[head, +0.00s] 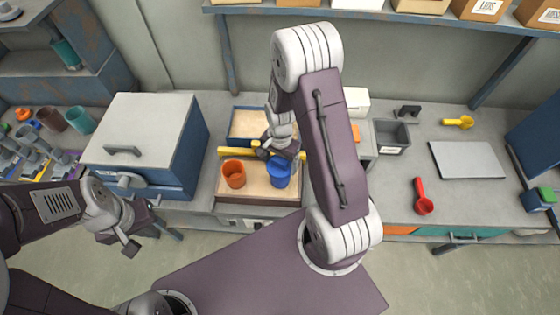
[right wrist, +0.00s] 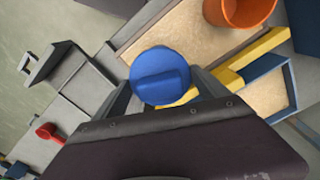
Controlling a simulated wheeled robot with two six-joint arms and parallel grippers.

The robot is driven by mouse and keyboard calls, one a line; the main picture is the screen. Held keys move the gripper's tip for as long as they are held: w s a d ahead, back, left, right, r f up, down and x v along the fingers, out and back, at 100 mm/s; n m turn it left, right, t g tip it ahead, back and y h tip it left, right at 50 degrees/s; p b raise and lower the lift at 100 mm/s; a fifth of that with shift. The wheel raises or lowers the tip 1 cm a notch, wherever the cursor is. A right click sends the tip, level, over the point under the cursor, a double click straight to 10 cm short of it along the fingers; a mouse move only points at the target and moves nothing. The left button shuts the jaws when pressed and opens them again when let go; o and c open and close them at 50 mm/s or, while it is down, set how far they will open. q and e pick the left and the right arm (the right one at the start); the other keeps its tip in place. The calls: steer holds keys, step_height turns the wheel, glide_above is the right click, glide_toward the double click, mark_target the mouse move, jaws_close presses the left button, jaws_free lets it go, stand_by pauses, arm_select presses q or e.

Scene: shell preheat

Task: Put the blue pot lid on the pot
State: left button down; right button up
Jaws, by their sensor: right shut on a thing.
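The blue pot lid (right wrist: 160,75) is a round disc with a raised bar handle in the right wrist view. My right gripper (right wrist: 163,84) is shut on it, one finger at each side. In the head view the right gripper (head: 277,153) reaches down over the sand-coloured bed, and blue shows below it. A blue pot (head: 280,181) seems to stand under the lid; whether they touch I cannot tell. An orange pot (head: 233,174) stands upright to the left. My left gripper (head: 143,226) is open and empty, low in front of the grey-and-blue box.
A yellow bar (head: 226,151) runs behind the pots. A grey-and-blue box (head: 140,130) stands at left. A dark bin (head: 390,134), a red scoop (head: 422,197), a yellow scoop (head: 458,122) and a grey plate (head: 468,158) lie at right. Bare counter shows between them.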

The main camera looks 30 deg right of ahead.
mark_target(280, 160)
steer(key=shift+f+b, duration=0.45)
steer(key=shift+f, duration=0.15)
steer(key=o, duration=1.1)
steer(key=shift+r, duration=0.1)
step_height(280, 160, up, 11)
steer(key=p, duration=1)
